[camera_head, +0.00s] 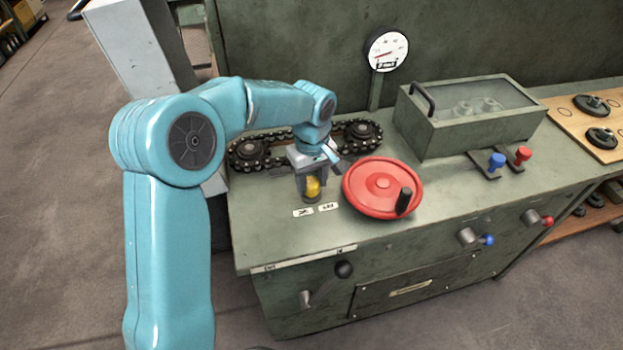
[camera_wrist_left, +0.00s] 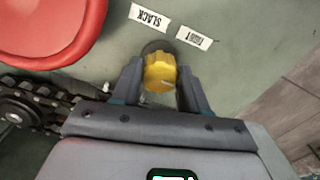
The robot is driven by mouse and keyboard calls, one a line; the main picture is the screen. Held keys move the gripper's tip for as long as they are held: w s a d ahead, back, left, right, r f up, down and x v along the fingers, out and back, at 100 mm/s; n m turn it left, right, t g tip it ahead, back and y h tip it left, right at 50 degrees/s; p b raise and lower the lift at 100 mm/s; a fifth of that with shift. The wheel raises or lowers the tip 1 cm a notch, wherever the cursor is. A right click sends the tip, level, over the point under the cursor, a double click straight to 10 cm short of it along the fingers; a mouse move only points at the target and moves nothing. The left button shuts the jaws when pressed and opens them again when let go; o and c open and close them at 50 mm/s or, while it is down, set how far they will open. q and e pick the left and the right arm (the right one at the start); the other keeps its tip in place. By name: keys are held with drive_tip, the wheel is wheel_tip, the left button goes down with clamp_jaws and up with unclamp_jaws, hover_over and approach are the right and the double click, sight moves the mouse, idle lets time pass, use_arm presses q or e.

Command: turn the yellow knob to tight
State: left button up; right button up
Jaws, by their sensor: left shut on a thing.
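The yellow knob (camera_head: 312,187) stands on the green bench top, left of the red handwheel. In the left wrist view the yellow knob (camera_wrist_left: 159,72) sits between the two fingers of my left gripper (camera_wrist_left: 160,88), which is shut on it from above. Two white labels lie beside the knob: SLACK (camera_wrist_left: 149,17) and TIGHT (camera_wrist_left: 194,38). In the head view my left gripper (camera_head: 312,190) reaches down over the knob. My right gripper is not in view.
A red handwheel (camera_head: 382,184) with a black handle is close right of the knob. A chain (camera_head: 262,147) on sprockets runs behind. A lidded green box (camera_head: 467,118), a gauge (camera_head: 387,50) and blue (camera_head: 497,160) and red (camera_head: 522,154) levers stand further off.

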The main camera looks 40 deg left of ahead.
sight(312, 183)
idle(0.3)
use_arm(q)
drive_tip(key=o, duration=1.1)
drive_tip(key=shift+c, duration=0.2)
wheel_tip(312, 183, up, 16)
drive_tip(key=p, duration=0.2)
drive_tip(key=shift+r+p, duration=0.15)
drive_tip(key=shift+p, duration=0.15)
drive_tip(key=shift+s+d, duration=0.1)
